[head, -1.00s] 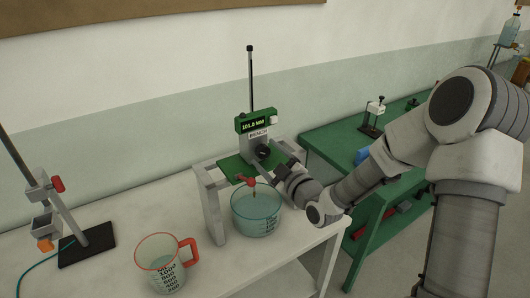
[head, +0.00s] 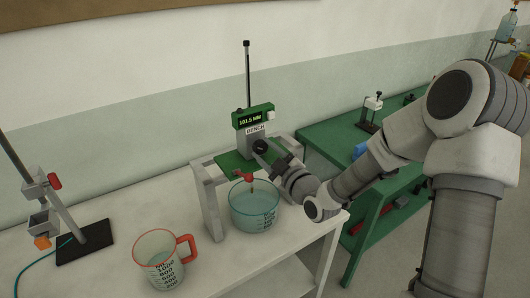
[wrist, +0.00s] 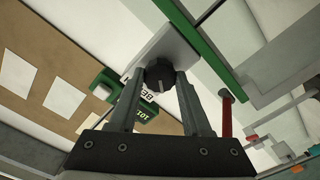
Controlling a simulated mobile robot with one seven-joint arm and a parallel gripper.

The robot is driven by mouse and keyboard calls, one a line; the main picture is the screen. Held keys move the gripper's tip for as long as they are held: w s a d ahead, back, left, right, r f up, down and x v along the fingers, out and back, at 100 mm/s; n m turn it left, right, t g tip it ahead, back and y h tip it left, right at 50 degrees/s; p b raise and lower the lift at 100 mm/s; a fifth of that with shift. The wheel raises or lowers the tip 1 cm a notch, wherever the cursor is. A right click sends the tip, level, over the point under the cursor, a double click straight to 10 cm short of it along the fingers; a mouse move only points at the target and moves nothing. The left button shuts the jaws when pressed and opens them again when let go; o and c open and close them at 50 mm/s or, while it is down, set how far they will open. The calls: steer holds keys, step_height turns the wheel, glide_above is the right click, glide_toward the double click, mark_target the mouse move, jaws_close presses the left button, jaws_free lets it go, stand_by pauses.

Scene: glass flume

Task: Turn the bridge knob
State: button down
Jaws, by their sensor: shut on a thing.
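The black bridge knob (head: 260,146) sits on the front of a grey block below the green display (head: 252,118), above a green plate. The display reads about 101.5 MM. My gripper (head: 268,152) reaches in from the right. In the wrist view the knob (wrist: 159,75), with a pale pointer line, lies between the fingertips of my gripper (wrist: 160,82). The gripper is shut on the knob. The finger contact faces are partly hidden.
A red-tipped pointer (head: 243,177) hangs over a glass beaker of water (head: 255,207) under the bridge. A red-handled jug (head: 160,260) and a clamp stand (head: 84,242) stand to the left. A green table (head: 340,147) is behind right.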

steer(key=shift+f+m+b, duration=0.15)
steer(key=shift+m+b, duration=0.45)
steer(key=shift+m, duration=0.2)
steer(key=shift+m+b, duration=0.5)
steer(key=shift+m, duration=0.9)
steer(key=shift+c, duration=1.8)
jaws_free()
